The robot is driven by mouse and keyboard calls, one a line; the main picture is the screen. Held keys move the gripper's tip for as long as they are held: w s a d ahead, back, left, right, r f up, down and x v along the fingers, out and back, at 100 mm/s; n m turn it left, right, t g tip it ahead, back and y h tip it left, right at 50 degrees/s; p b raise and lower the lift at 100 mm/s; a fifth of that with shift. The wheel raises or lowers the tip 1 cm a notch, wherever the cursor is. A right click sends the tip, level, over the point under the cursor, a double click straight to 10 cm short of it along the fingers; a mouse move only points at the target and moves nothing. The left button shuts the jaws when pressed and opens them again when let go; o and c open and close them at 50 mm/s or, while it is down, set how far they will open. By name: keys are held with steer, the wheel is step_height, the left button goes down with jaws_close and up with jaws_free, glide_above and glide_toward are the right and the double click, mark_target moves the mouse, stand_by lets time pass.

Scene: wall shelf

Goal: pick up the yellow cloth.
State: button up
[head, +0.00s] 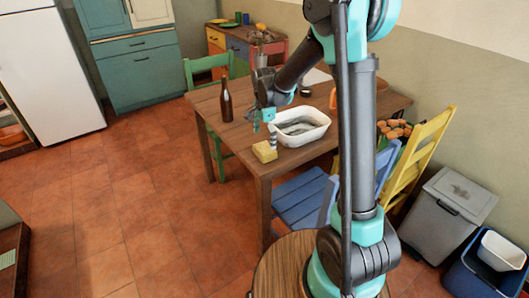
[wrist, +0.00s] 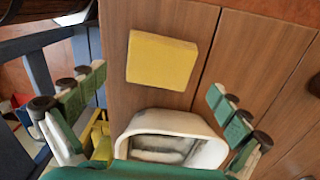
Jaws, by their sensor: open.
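The yellow cloth (head: 264,151) is a flat, folded block on the wooden table (head: 237,128), near its front edge in the head view. In the wrist view the cloth (wrist: 162,60) lies in the upper middle, fully visible. My gripper (head: 266,122) is above the table close to the cloth. In the wrist view my gripper (wrist: 157,98) is open and empty, with its green fingers wide apart at left and right. The cloth lies beyond the fingertips in that picture. I see no contact with it.
A white basin (head: 306,139) stands beside the cloth; its rim also shows in the wrist view (wrist: 165,120). A brown bottle (head: 226,101) stands on the table further back. Green, blue (head: 301,203) and yellow (head: 425,145) chairs surround the table. Floor is clear at the left.

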mark_target(265, 148)
step_height(265, 148, down, 5)
steer(key=shift+f, duration=0.1)
stand_by(0.3)
steer(key=c, duration=0.9)
steer(key=shift+o, duration=0.2)
step_height(265, 148, up, 20)
